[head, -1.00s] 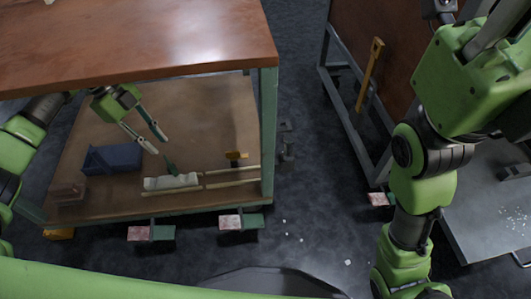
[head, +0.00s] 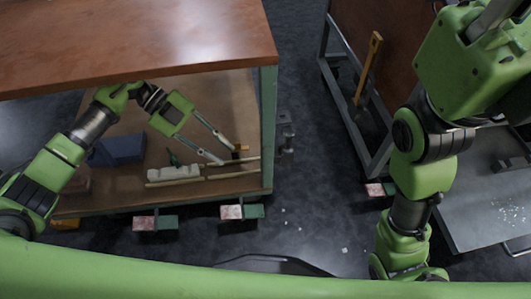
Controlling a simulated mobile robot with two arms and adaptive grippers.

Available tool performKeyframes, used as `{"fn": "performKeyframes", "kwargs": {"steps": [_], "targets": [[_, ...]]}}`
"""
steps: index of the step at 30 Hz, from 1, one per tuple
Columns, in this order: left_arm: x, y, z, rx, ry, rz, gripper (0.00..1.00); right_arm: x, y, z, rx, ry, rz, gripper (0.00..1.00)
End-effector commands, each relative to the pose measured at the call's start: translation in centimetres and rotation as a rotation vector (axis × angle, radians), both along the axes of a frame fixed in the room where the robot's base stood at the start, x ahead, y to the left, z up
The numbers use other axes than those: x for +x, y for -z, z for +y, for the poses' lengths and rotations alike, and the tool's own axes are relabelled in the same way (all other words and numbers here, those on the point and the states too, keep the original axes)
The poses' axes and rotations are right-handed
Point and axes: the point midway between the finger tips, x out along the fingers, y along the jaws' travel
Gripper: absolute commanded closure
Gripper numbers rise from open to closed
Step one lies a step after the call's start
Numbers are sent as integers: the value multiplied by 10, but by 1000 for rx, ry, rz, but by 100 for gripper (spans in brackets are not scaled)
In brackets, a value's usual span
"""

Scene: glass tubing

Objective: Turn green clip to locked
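The green clip (head: 174,158) sits at the white block (head: 174,173) on the lower shelf, its handle sticking up and leaning left. It is too small to tell whether it is locked. A yellow clip-like piece (head: 240,150) is further right, near the thin pale tubes (head: 232,173). My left gripper (head: 226,155) is open, with nothing seen between its fingers. Its fingertips are right of the green clip, close to the yellow piece; I cannot tell whether they touch it. My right arm shows at the right, but its gripper is out of view.
A blue bin (head: 117,150) stands on the shelf at the left. The wooden tabletop (head: 140,40) overhangs the shelf, and a green post (head: 268,130) bounds it at the right. A grey metal table (head: 475,205) is at the far right. The shelf's front edge is open.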

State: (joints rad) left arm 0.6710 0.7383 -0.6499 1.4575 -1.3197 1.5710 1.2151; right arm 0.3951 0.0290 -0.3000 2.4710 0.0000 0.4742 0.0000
Motion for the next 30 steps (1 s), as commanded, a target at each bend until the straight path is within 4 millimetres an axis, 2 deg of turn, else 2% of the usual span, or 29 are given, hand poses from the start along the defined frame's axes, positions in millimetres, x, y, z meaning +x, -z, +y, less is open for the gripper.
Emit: {"fn": "performKeyframes", "kwargs": {"steps": [6,18,24,30], "targets": [[-20,-19,-37,-131,63,-27,78,0,-9,0,0,0,0,75],[-57,-62,-93,-382,149,-78,78,0,-21,0,0,0,0,75],[-72,-83,-112,-487,173,-98,78,0,-26,0,0,0,0,75],[-79,-94,-121,-542,183,-110,78,0,-28,0,0,0,0,75]]}}
